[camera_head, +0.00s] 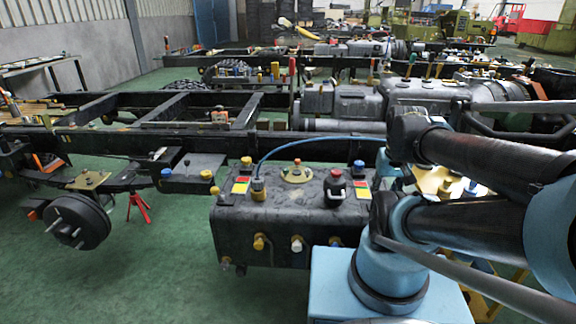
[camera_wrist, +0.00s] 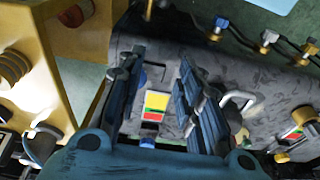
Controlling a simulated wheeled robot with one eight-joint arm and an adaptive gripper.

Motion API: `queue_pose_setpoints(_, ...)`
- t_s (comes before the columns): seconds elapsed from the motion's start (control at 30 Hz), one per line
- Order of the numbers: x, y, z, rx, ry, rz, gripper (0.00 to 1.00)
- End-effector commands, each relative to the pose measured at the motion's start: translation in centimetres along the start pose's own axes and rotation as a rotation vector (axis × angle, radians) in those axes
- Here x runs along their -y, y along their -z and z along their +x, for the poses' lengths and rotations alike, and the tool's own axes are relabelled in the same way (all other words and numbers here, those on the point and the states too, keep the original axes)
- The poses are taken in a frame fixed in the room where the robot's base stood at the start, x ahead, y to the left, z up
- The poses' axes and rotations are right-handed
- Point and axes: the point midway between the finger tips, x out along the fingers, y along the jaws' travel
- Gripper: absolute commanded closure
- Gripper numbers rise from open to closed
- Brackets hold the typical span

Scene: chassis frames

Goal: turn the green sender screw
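The black tank (camera_head: 285,220) carries a round sender plate (camera_head: 296,173) on its top, with an orange-red part and some green on it. In the wrist view the sender plate (camera_wrist: 292,138) seems to show at the right edge, small and partly hidden. I cannot pick out a single green screw. My gripper (camera_wrist: 158,78) is open, its two dark blue fingers apart over the tank top. A label with yellow, red and green (camera_wrist: 156,104) shows between the fingers. The gripper is away from the sender plate. My arm mostly hides the gripper in the head view.
A black cap with a red top (camera_head: 335,186) stands on the tank right of the sender. A yellow frame (camera_wrist: 70,45) stands beside the tank. Green floor (camera_head: 140,270) is open at left.

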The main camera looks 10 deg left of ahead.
Motion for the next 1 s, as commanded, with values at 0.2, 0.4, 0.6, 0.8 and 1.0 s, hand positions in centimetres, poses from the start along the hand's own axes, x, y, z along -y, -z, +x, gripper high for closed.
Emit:
queue_pose_setpoints(0.2,0.0,0.0,0.0,0.000,0.000,0.000,0.60)
queue_pose_setpoints(0.4,0.5,0.3,-1.5,-0.005,0.005,0.004,0.59)
queue_pose_setpoints(0.6,2.2,4.1,-4.0,0.019,0.017,0.026,0.59)
queue_pose_setpoints(0.8,5.1,8.8,-6.2,0.048,0.027,0.054,0.59)
queue_pose_setpoints(1.0,8.8,13.4,-7.7,0.078,0.031,0.081,0.59)
